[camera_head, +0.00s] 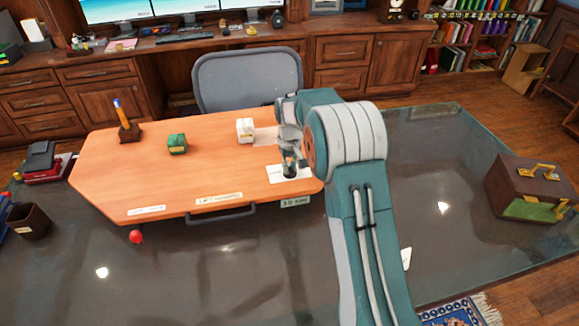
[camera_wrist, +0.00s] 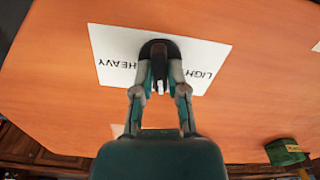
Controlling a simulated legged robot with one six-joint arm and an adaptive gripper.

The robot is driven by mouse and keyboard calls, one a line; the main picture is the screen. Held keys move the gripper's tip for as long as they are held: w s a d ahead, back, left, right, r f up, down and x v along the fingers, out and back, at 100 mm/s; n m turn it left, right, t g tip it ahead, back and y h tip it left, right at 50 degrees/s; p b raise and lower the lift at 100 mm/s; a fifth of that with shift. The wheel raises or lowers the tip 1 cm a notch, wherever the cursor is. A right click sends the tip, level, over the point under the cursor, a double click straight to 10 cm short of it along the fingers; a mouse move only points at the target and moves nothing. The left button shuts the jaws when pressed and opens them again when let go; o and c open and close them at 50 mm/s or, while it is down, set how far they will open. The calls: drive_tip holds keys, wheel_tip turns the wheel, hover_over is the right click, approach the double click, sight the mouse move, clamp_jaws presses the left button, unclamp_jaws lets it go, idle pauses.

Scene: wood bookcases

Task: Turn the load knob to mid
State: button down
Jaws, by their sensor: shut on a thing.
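The black load knob (camera_wrist: 158,46) stands on a white card (camera_wrist: 110,45) on the orange board. In the wrist view the card reads HEAVY on the left and LIGHT on the right, seen upside down or tilted. My gripper (camera_wrist: 160,72) is shut on the knob, with one finger on each side. A small pale mark shows between the fingers; I cannot tell if it is the knob's pointer. In the head view my gripper (camera_head: 290,162) is over the card (camera_head: 278,178) at the board's right end, and hides most of the knob.
The orange board (camera_head: 200,185) also bears a green box (camera_head: 177,144), a white block (camera_head: 245,130) and a pen holder (camera_head: 129,131). A red ball (camera_head: 136,237) is at its front edge. A brown chest (camera_head: 525,185) stands right. A chair (camera_head: 247,82) is behind.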

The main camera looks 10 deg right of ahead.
drive_tip(key=shift+f+m, duration=0.1)
drive_tip(key=shift+m, duration=1)
drive_tip(key=c, duration=0.7)
unclamp_jaws()
drive_tip(key=shift+o, duration=0.2)
wheel_tip(320, 180, up, 12)
